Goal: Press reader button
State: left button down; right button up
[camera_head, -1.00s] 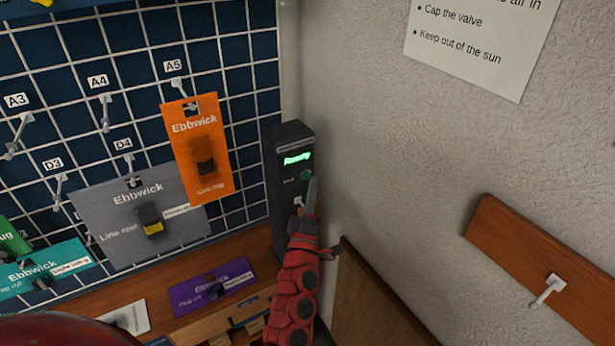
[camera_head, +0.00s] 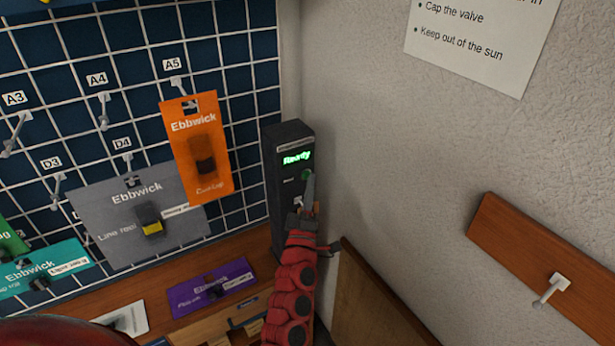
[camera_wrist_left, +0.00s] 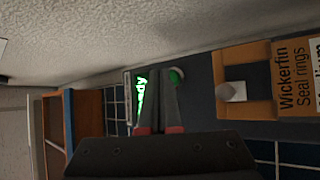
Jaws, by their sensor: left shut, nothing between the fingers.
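The reader (camera_head: 281,188) is a dark upright box in the corner by the wall. Its display (camera_head: 296,158) shows green "Ready". I cannot tell whether the tips touch the reader. My right gripper is not in view.
A grid wall (camera_head: 247,70) with hooks stands at left, holding an orange card (camera_head: 184,125) and a grey card (camera_head: 92,205). A purple card (camera_head: 183,298) lies below. A wooden panel (camera_head: 365,310) and the plain wall (camera_head: 370,170) are close on the right.

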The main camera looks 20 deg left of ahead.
pick_arm(q)
jog(key=shift+w+a+b, duration=0.25)
jog(key=shift+a+b, duration=0.05)
jog(key=shift+a, duration=0.05)
dwell(0.4)
jog(key=shift+d, duration=0.1)
jog(key=shift+s+d, duration=0.55)
jog(key=shift+d, duration=0.05)
dwell(0.3)
jog(key=s+d, duration=0.1)
jog(key=d, duration=0.1)
jog(key=s+d+p, duration=0.1)
jog(key=s+d, duration=0.1)
dwell(0.3)
jog(key=shift+s+a, duration=0.1)
jog(key=shift+a, duration=0.05)
